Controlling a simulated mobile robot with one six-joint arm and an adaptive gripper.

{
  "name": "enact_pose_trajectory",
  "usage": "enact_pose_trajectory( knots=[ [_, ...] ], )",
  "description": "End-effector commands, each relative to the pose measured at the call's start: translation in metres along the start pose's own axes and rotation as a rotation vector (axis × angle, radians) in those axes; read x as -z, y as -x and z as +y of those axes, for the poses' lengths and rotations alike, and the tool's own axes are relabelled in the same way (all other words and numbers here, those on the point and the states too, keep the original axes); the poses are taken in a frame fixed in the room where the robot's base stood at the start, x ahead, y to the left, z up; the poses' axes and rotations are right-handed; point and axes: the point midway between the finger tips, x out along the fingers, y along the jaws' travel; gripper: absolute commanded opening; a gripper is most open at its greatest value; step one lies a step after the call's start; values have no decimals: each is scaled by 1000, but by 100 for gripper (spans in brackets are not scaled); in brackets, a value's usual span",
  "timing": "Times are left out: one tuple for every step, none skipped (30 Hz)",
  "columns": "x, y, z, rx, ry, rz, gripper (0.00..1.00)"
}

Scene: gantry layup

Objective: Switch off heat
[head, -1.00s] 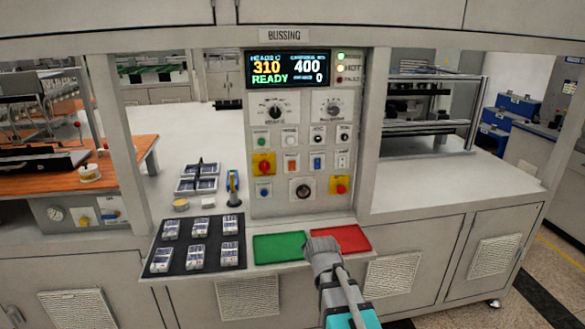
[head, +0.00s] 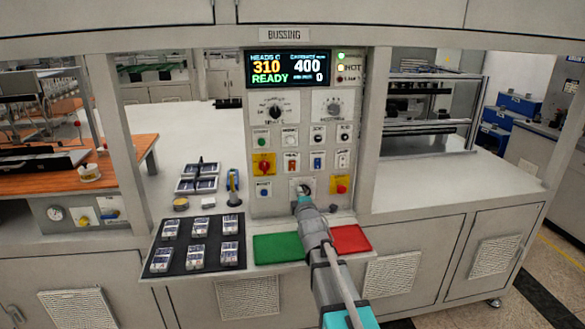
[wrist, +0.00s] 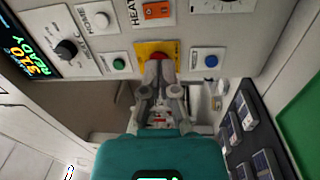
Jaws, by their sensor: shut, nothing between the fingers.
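The heat switch is an orange rocker on a white plate (head: 292,164), in the middle of the control panel (head: 325,212). My gripper (head: 304,203) is shut and empty in front of the lower panel, hiding part of the black knob there. In the wrist view my gripper (wrist: 160,62) points at the red knob on the yellow plate (wrist: 143,47), below the heat switch in that picture. Whether it touches the panel, I cannot tell.
The display (head: 287,68) reads 310, READY and 400. The green button (wrist: 119,63) and blue button (wrist: 211,61) flank the yellow plate. A black tray (head: 183,258) of small packs, a green mat (head: 278,247) and a red mat (head: 351,239) lie on the ledge.

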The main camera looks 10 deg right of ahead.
Motion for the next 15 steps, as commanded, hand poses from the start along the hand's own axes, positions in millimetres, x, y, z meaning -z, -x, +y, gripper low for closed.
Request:
enact_pose_trajectory(
  knots=[
    [-1, -2, 3, -18, 13, -1, 0],
    [-1, -3, 5, -27, 21, -1, 0],
    [-1, -3, 7, -37, 30, -2, 0],
    [-1, -3, 8, -41, 35, -2, 0],
    [-1, -4, 8, -45, 39, -3, 0],
    [-2, -4, 9, -48, 43, -3, 0],
    [-2, -4, 9, -50, 44, -3, 0],
    [-2, -4, 9, -50, 45, -3, 0],
    [-2, -4, 9, -50, 46, -4, 0],
    [-2, -4, 9, -50, 46, -4, 0],
    [-2, -3, 9, -50, 46, -4, 0],
    [-2, -3, 9, -50, 46, -4, 0],
    [-2, -3, 9, -49, 46, -4, 0],
    [-3, -4, 9, -49, 46, -4, 0],
    [-3, -4, 9, -49, 46, -4, 0]
  ],
)
